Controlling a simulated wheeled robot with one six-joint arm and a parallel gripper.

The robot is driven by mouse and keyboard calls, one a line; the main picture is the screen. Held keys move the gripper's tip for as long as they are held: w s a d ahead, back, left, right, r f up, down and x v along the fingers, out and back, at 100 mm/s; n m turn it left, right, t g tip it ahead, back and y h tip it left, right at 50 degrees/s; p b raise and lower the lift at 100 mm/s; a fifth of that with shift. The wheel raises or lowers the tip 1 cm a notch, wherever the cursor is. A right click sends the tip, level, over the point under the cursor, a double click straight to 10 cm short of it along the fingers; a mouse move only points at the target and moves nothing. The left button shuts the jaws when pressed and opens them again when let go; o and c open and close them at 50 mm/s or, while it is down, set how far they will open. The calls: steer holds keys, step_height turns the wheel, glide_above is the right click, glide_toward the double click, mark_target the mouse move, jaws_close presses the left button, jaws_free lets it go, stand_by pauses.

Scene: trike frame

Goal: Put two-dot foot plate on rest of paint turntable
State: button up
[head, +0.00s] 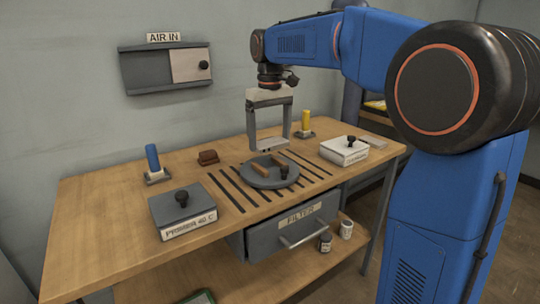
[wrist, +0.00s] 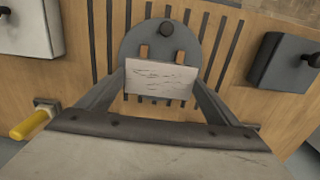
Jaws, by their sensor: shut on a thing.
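My gripper (head: 268,146) is shut on a pale, scratched plate, the foot plate, which is held between its two fingertips. In the wrist view the plate (wrist: 160,77) spans the gap between the grey fingers. No dots can be made out on the face I see. The paint turntable (head: 256,181) is a round grey disc on the bench with two brown rest bars and a black knob. The plate is held above the disc, apart from it as far as I can tell. In the wrist view the plate hides part of the turntable (wrist: 136,43) and the lower ends of the rest bars (wrist: 180,57).
A dark PRIMER box (head: 183,207) stands at front left and a white box (head: 344,151) at right, both knobbed. A blue-handled item (head: 153,160), a brown block (head: 208,157) and a yellow-handled item (head: 305,122) stand farther back. Dark slots run around the turntable; the FILTER drawer (head: 292,232) is below.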

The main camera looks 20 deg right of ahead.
mark_target(270, 142)
steer(key=shift+f, duration=2.7)
steer(key=shift+f, duration=0.1)
steer(key=o, duration=1.2)
steer(key=shift+c, duration=0.2)
step_height(270, 142, up, 12)
steer(key=shift+r, duration=0.1)
steer(key=s+d+f+m+t, duration=0.15)
steer(key=s+f, duration=0.25)
steer(key=s, duration=0.5)
steer(key=s+d+f+t, duration=0.1)
steer(key=s+d+f, duration=0.25)
steer(key=s, duration=0.65)
steer(key=s+d+f+m+t, duration=0.2)
steer(key=s+f, duration=1.2)
steer(key=f, duration=0.2)
steer(key=shift+s+f, duration=0.15)
steer(key=shift+s, duration=0.1)
